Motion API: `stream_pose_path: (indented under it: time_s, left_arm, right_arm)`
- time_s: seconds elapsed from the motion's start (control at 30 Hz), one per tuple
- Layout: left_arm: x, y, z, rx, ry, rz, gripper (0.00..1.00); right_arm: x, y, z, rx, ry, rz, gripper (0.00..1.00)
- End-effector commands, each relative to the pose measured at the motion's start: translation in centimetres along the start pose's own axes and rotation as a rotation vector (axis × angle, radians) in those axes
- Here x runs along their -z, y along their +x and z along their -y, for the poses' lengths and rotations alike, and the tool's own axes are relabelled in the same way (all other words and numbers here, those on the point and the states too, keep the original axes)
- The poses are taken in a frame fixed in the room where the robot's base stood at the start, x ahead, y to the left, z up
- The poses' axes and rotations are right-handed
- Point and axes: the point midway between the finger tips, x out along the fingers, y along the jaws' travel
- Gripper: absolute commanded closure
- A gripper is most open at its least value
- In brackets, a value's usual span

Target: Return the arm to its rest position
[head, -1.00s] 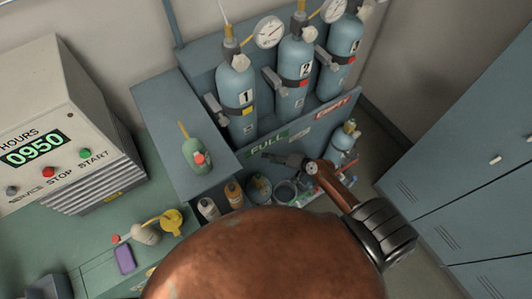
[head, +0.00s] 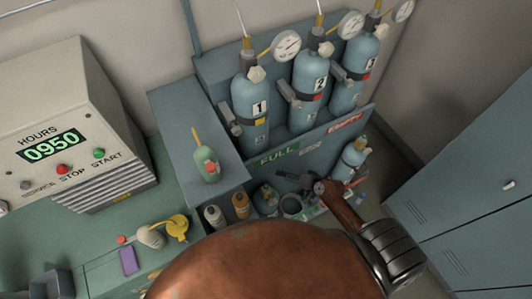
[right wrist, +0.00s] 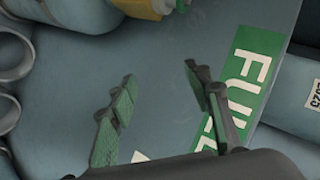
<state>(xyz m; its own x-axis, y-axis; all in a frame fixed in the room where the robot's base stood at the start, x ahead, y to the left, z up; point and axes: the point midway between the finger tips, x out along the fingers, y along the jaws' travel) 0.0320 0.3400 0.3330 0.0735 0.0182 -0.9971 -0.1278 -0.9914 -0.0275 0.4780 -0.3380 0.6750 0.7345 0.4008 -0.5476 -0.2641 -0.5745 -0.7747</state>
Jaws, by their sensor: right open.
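My right arm (head: 345,205) is copper-brown with a black joint and reaches in the head view toward the front of the cylinder rack. My right gripper (head: 290,178) is small there, beside the rack's lower front, under the FULL label. In the right wrist view the right gripper (right wrist: 160,105) has its two green-padded fingers spread apart with nothing between them. The green FULL label (right wrist: 250,85) lies behind the right finger. My left gripper is not in view.
The rack (head: 318,150) holds blue cylinders (head: 250,110) with gauges. A small green cylinder (head: 207,165) stands on the blue cabinet. Bottles (head: 240,205) stand below. A machine (head: 70,125) reading 0950 is at left. Lockers (head: 480,200) stand at right, with floor between.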

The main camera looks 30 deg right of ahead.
Motion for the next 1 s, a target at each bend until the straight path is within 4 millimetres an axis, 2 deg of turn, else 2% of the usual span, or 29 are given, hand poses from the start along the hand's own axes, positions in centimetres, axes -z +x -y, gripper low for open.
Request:
stream_pose_path:
  time_s: [0.57,0.67,0.77,0.83,0.93,1.0]
  left_arm:
    - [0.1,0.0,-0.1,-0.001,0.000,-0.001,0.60]
    - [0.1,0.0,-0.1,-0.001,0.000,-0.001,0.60]
    - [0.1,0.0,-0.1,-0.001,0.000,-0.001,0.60]
    - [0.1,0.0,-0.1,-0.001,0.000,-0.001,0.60]
    - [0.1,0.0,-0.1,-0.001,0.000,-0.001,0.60]
    - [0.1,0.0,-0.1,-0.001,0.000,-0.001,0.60]
  right_arm:
    - [0.0,0.0,0.0,0.000,0.000,0.000,0.55]
    - [-0.1,0.0,-0.5,-0.008,-0.001,0.000,0.55]
    - [-1.0,0.2,-3.0,-0.055,-0.013,-0.001,0.55]
    - [-2.2,0.2,-6.2,-0.117,-0.034,0.000,0.55]
    - [-5.1,-0.1,-12.3,-0.237,-0.086,0.015,0.55]
    - [-7.7,-0.7,-16.8,-0.328,-0.135,0.039,0.55]
